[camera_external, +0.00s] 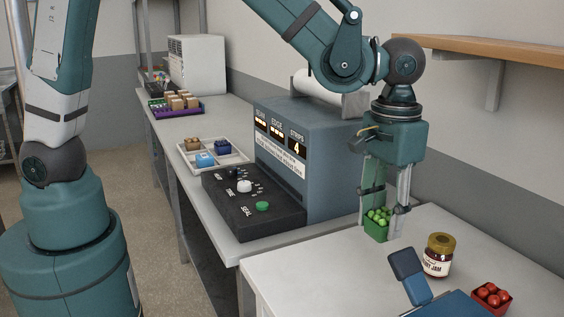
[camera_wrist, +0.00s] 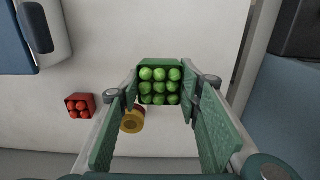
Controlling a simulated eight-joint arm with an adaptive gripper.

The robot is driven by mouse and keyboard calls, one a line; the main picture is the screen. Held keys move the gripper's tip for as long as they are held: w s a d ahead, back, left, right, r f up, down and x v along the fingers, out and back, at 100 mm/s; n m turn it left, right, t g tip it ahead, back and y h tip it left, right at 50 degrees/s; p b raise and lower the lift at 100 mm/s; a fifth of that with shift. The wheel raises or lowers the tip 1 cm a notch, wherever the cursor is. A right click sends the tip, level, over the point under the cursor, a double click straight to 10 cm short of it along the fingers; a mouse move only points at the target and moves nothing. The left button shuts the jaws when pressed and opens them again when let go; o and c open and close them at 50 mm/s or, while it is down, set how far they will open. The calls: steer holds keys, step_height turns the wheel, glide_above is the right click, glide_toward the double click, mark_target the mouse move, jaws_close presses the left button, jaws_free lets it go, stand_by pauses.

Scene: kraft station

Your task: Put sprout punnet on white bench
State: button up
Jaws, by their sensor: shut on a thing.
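The sprout punnet (camera_external: 376,231) is a small green box filled with round green sprouts. My gripper (camera_external: 384,208) points down and is shut on the punnet, with one finger on each side. In the wrist view the punnet (camera_wrist: 159,83) sits between the two fingertips (camera_wrist: 160,95), upright, with its sprouts facing the camera. The white bench (camera_external: 300,272) is the pale worktop in front, below and around the punnet. I cannot tell whether the punnet's base touches the bench or hangs slightly above it.
A jam jar (camera_external: 438,256) stands close to the right of the punnet. A red tomato punnet (camera_external: 491,297) and a blue device (camera_external: 409,275) are farther right and front. A large grey-blue machine (camera_external: 320,160) with a dark control panel (camera_external: 250,205) stands left. Bare bench lies front left.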

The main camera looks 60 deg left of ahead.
steer(key=shift+f, duration=2.85)
steer(key=shift+f, duration=0.1)
steer(key=shift+f+b, duration=0.35)
steer(key=shift+f, duration=1.65)
steer(key=shift+f, duration=0.15)
steer(key=o, duration=0.9)
steer(key=shift+r, duration=0.2)
steer(key=shift+r+p, duration=0.4)
steer(key=shift+r, duration=5.6)
